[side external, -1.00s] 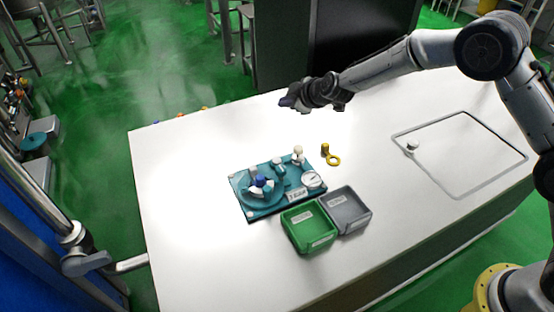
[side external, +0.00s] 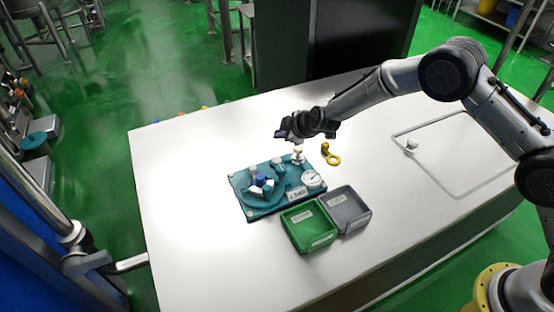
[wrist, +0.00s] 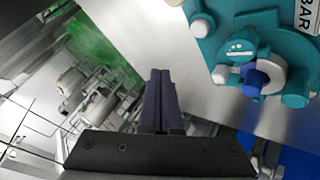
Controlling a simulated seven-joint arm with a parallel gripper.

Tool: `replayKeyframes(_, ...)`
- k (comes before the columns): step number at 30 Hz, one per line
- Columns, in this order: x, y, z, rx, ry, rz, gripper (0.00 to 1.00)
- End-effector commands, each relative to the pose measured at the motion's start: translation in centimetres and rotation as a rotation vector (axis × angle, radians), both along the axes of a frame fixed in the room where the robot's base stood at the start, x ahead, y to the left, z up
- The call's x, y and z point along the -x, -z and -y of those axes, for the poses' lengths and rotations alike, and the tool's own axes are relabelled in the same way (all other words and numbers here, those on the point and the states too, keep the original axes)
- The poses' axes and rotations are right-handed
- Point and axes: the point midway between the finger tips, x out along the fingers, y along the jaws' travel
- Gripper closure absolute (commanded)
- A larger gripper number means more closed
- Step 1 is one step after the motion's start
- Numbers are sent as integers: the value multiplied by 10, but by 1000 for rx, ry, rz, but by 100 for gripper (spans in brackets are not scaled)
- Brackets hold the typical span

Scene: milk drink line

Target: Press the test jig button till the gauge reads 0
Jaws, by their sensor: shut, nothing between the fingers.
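The test jig (side external: 250,209) is a teal plate on the white bench in the side view. It carries a round teal part with a blue button-like cap (side external: 262,181) on top, which also shows in the wrist view (wrist: 255,78) at the upper right. A white round gauge (side external: 312,179) sits at its right corner; its reading is too small to tell. My gripper (side external: 282,134) is shut and empty, above and behind the jig in the side view. Its dark fingers (wrist: 161,82) are pressed together in the wrist view, left of the jig, touching nothing visible.
A white-topped post (side external: 298,151) stands at the jig's back edge, close below my gripper. A yellow ring-ended piece (side external: 332,159) lies right of it. A green bin (side external: 309,228) and a grey bin (side external: 347,210) stand in front. The bench left of the jig is clear.

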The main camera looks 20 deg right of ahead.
Motion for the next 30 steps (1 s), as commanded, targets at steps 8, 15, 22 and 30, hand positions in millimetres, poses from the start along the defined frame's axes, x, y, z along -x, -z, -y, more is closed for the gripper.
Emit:
replayKeyframes(8, 0, 38, 0, 2, -1, -1, 100)
replayKeyframes(15, 0, 64, 0, 1, 0, 0, 100)
replayKeyframes(22, 0, 73, 0, 0, -1, 2, 100)
replayKeyframes(30, 0, 73, 0, 0, 0, 1, 100)
